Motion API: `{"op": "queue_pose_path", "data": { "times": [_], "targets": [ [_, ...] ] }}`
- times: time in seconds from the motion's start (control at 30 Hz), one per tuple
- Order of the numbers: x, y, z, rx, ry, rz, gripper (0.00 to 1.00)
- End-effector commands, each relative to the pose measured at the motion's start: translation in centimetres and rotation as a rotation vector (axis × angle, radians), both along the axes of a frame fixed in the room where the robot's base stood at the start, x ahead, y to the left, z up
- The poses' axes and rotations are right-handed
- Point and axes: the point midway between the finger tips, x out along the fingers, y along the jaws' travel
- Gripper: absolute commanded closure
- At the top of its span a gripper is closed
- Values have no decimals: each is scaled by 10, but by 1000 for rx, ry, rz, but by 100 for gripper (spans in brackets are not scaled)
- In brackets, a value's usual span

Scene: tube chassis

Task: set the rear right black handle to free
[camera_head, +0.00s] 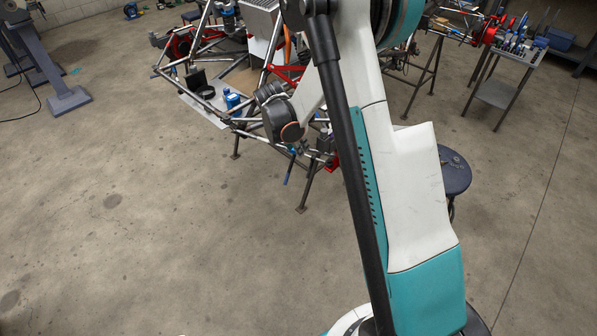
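The tube chassis (214,52) stands on metal legs at the upper left to centre, behind my arm. My arm crosses the right of the picture, and its white forearm and dark wrist reach down over the near end of the chassis. My gripper's fingers cannot be made out there, so I cannot tell whether they are open or shut. I cannot pick out the rear right black handle for certain. Small dark and red fittings (325,148) sit on the near chassis end, partly behind my arm. A blue-handled part (288,168) hangs beside them.
A round blue stool (455,172) stands right of my arm. A tool cart (505,75) is at the upper right. A blue-grey stand (55,75) is at the upper left with a cable on the floor. The concrete floor (140,235) in front is clear.

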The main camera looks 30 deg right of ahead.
Motion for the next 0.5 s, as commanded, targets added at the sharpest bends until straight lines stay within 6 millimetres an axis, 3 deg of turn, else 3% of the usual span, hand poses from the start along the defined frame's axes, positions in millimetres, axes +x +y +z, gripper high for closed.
{"op": "queue_pose_path", "data": {
  "times": [0.13,0.5],
  "targets": [
    [6,-8,-28,-30,61,82,70],
    [9,-18,-60,-49,100,136,70]
  ]
}}
